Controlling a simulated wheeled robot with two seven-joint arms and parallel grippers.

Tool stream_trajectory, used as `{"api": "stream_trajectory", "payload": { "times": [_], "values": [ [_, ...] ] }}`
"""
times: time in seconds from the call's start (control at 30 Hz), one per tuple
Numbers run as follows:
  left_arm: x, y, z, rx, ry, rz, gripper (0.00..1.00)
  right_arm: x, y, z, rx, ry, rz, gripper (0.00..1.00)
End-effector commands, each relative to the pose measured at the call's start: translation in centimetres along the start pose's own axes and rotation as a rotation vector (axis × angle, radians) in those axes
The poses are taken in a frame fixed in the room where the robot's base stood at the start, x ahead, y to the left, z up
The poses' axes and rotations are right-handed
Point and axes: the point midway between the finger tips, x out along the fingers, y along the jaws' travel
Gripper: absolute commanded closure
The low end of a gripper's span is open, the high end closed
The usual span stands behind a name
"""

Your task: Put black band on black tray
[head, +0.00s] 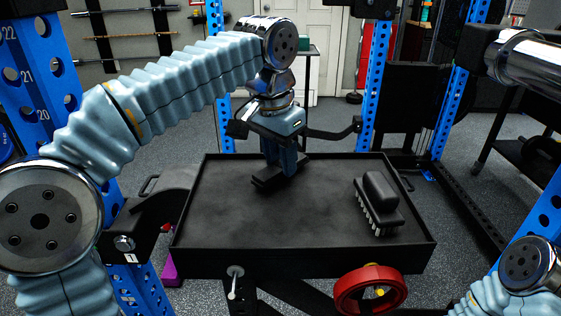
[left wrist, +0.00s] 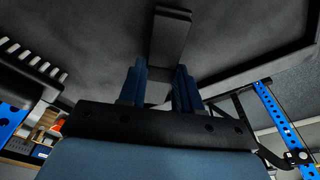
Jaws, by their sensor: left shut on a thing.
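My left gripper (head: 281,172) points down over the back-left part of the black tray (head: 230,222). It is shut on the black band (head: 266,184), a flat dark strip that sticks out on both sides of the fingers. In the left wrist view the band (left wrist: 171,38) runs away from between the blue fingers (left wrist: 160,88), with the dark tray surface (left wrist: 95,40) behind it. The band is at or just above the tray floor; I cannot tell whether it touches. My right gripper is out of view.
A black brush (head: 378,202) with pale bristles lies on the right side of the tray. The tray's middle and front are bare. Blue rack posts (head: 376,75) stand around it. A red ring-shaped thing (head: 370,290) is below the front edge.

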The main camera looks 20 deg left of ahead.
Motion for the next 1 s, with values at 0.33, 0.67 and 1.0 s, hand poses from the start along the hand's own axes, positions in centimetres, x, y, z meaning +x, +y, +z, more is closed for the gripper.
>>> {"api": "stream_trajectory", "payload": {
  "times": [0.33,0.67,1.0],
  "values": [
    [1.04,0.02,0.18,-0.001,0.002,0.0,0.98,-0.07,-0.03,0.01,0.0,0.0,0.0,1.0],
    [1.24,0.02,0.21,0.0,0.002,0.0,0.41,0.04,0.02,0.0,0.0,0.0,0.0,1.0],
    [0.54,0.04,0.14,0.0,0.003,-0.001,0.41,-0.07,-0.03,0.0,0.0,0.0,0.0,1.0]
  ]
}}
